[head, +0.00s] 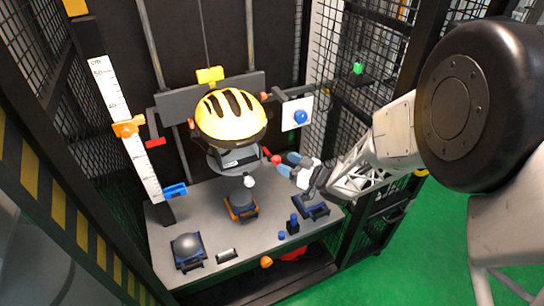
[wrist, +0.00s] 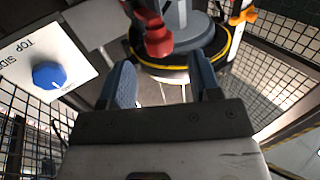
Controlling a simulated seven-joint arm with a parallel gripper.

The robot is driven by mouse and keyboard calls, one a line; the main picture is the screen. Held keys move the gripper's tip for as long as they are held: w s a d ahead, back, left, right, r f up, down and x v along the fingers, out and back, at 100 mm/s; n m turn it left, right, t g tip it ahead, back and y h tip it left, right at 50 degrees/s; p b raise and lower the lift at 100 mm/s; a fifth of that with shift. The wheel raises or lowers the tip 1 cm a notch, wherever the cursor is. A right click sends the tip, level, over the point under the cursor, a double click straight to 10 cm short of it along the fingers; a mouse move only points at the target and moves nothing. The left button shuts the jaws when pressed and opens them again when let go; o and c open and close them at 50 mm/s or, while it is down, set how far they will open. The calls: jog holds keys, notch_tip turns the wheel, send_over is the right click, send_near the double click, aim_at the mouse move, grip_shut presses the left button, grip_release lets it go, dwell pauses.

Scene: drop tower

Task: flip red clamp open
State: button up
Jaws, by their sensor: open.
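The red clamp (head: 276,159) is a small red-ended part at the right side of the carriage, below the yellow helmet (head: 230,115). In the wrist view the red clamp (wrist: 156,38) shows as a red knob at the top middle, beyond my fingertips. My gripper (head: 287,165) comes in from the right, its blue fingertips close to the clamp. In the wrist view my gripper (wrist: 162,82) has its two blue fingers spread, with nothing between them. I cannot tell whether a finger touches the clamp.
A white panel with a blue knob (wrist: 48,75) stands left in the wrist view. An orange slider (head: 128,127) sits on the white scale (head: 124,130). The grey table (head: 215,265) below holds a grey dome (head: 187,246) and several small blocks. Mesh walls flank the tower.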

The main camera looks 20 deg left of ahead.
jog(key=x, duration=0.6)
jog(key=shift+a, duration=0.3)
jog(key=c, duration=0.9)
jog(key=shift+a+m+t, duration=0.1)
jog(key=shift+m+t, duration=0.4)
jog(key=shift+t, duration=0.1)
jog(key=shift+s+a+m+t+h, duration=0.1)
jog(key=shift+a+m+t+h, duration=0.1)
jog(key=shift+m+t+h, duration=0.8)
jog(key=shift+s+a+m+t+h, duration=0.1)
jog(key=shift+a+m+t+h, duration=0.3)
jog(key=shift+t, duration=0.95)
jog(key=shift+s+a+m+t+h, duration=0.1)
jog(key=shift+m+t+h, duration=0.7)
jog(key=shift+m+t, duration=0.35)
jog(key=shift+w, duration=0.1)
